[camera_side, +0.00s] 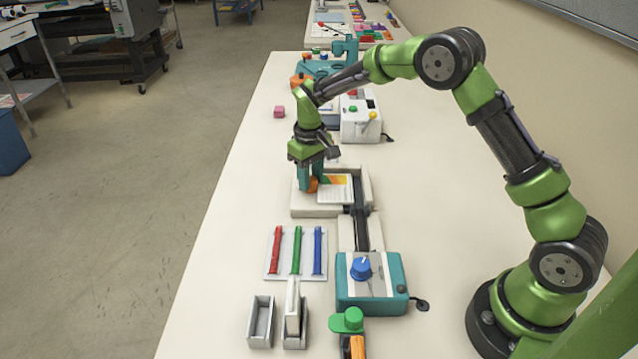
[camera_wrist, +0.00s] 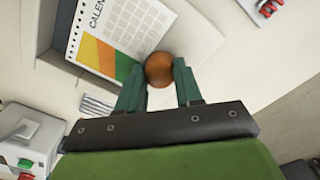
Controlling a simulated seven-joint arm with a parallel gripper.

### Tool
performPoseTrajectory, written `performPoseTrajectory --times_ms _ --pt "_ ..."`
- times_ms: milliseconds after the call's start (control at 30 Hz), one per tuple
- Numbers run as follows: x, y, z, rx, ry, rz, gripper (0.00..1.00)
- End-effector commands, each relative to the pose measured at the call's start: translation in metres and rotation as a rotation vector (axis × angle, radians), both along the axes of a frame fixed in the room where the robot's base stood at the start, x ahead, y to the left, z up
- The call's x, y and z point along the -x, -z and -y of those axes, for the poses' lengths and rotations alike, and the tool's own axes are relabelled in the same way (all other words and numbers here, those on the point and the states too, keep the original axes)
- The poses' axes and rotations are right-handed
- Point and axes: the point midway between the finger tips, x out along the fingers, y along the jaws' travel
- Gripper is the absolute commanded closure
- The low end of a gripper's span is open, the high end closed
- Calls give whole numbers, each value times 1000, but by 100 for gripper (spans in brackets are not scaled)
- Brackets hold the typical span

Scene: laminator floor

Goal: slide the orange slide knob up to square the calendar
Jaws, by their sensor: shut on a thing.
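The orange slide knob (camera_wrist: 159,69) is a round ball, held between the two teal fingers of my gripper (camera_wrist: 160,88) in the wrist view. In the side view the knob (camera_side: 312,185) shows low beside the fingers of my gripper (camera_side: 309,178), at the left edge of the calendar. The calendar (camera_side: 336,190) is a white sheet with an orange and yellow block, lying in a shallow cream tray (camera_side: 318,211). In the wrist view the calendar (camera_wrist: 122,33) lies tilted, close to the knob, its punched holes along one edge.
A teal machine with a blue dial (camera_side: 361,267) stands nearer, joined to the tray by a dark track (camera_side: 362,230). Red, green and blue combs (camera_side: 296,250) lie on a plate at left.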

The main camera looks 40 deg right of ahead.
Motion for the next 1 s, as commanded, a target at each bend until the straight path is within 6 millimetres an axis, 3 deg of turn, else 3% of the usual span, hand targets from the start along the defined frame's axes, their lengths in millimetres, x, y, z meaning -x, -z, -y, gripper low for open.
performPoseTrajectory --times_ms 133,433,467,600,1000 --pt "12 -1 13 0 3 -1 100" --pt "15 -1 16 2 6 -6 100" --pt "15 -1 16 3 6 -6 62" --pt "15 0 16 3 4 -4 40" --pt "13 -7 14 1 1 0 39"
